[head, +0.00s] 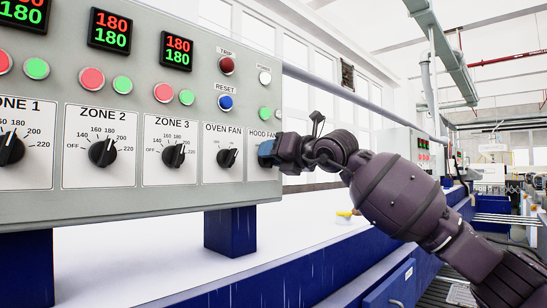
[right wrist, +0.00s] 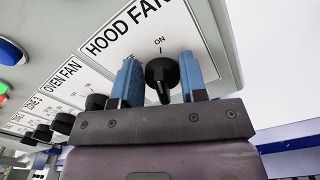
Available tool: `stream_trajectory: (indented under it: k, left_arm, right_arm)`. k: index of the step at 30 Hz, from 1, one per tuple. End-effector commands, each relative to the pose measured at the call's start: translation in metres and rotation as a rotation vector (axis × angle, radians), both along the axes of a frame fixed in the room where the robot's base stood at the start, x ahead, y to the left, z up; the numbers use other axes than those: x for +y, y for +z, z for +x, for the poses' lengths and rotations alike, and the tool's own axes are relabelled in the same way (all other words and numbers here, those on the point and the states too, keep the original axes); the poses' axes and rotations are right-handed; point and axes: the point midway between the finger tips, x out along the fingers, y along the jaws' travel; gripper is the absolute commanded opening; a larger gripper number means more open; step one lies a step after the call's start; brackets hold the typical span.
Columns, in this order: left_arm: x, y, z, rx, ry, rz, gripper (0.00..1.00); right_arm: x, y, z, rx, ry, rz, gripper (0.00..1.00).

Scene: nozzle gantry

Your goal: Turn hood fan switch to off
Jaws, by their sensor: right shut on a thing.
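The hood fan switch is a black rotary knob (right wrist: 162,75) under the HOOD FAN label, on a white plate (right wrist: 122,38) at the right end of the grey control panel (head: 120,205). My right gripper (head: 266,153) is at this plate; its blue fingers hide the knob in the head view. In the right wrist view my right gripper (right wrist: 161,82) has one blue finger on each side of the knob and is shut on it. The ON mark shows above the knob; the OFF mark is partly hidden by the left finger. The pointer's exact setting is hard to tell. My left gripper is not in view.
The oven fan knob (head: 228,158) is just left of the hood fan plate, with the zone 3 knob (head: 173,155) beyond it. A blue reset button (head: 226,102) and a red trip button (head: 227,65) sit above. Blue posts (head: 230,230) carry the panel over a white surface.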

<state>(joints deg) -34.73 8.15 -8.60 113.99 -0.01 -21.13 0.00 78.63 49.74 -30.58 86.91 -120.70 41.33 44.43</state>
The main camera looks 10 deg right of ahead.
Motion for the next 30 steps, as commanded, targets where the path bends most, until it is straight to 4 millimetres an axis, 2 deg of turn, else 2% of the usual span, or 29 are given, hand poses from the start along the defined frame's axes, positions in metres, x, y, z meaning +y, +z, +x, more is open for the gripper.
stream_trajectory:
  k: [9,21,30]
  left_arm:
    - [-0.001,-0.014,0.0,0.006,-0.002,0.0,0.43]
    - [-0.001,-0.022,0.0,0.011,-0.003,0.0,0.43]
    - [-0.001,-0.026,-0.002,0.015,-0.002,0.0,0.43]
  right_arm:
    - [0.003,-0.001,-0.001,-0.148,0.0,-0.226,0.16]
    - [0.007,0.0,-0.005,-0.352,0.0,-0.533,0.16]
    - [0.01,0.0,-0.006,-0.464,0.001,-0.701,0.16]
